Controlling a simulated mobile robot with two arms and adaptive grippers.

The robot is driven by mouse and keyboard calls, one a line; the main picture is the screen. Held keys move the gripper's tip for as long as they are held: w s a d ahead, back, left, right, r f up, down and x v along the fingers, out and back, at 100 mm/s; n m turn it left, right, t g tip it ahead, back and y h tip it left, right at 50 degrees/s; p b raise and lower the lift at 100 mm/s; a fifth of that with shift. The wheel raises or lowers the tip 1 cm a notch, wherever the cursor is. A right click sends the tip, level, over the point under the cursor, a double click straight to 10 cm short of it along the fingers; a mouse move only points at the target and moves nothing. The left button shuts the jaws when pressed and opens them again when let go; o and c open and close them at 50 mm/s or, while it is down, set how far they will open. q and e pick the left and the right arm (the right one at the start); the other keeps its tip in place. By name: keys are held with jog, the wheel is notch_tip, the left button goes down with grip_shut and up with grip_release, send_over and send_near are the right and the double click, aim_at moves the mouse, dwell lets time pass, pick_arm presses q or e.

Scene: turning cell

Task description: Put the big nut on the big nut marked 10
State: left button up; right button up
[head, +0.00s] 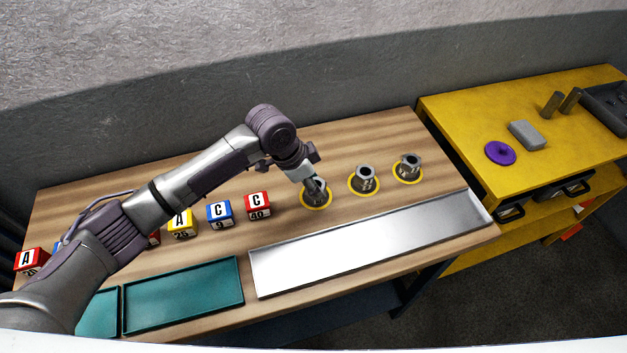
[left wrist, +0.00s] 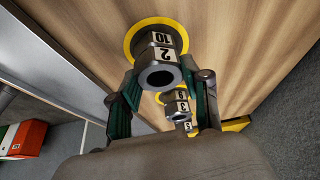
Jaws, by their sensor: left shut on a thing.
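My left gripper (head: 315,190) is over the leftmost of three yellow rings on the wooden bench. In the left wrist view its two green-padded fingers (left wrist: 165,105) are shut on a grey big nut (left wrist: 158,78) with a round hole facing up. White faces on this metal body show a 2 and, closer to the ring, a 10 (left wrist: 162,38). I cannot tell whether this is one nut or one resting on another. Two other big nuts stand on the middle ring (head: 365,178) and the right ring (head: 408,167). My right gripper is not in view.
Lettered cubes stand left of the rings, the red C 40 cube (head: 258,206) closest. A long metal tray (head: 370,245) and teal trays (head: 185,295) lie along the front. A yellow cabinet (head: 470,130) stands right, bearing a purple disc (head: 500,153) and a grey block (head: 527,135).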

pick_arm(q)
jog(key=o, duration=1.3)
jog(key=b+v, duration=0.1)
jog(key=v, duration=1.1)
jog(key=shift+b, duration=0.4)
jog(key=shift+d+r, duration=0.1)
jog(key=shift+r, duration=0.1)
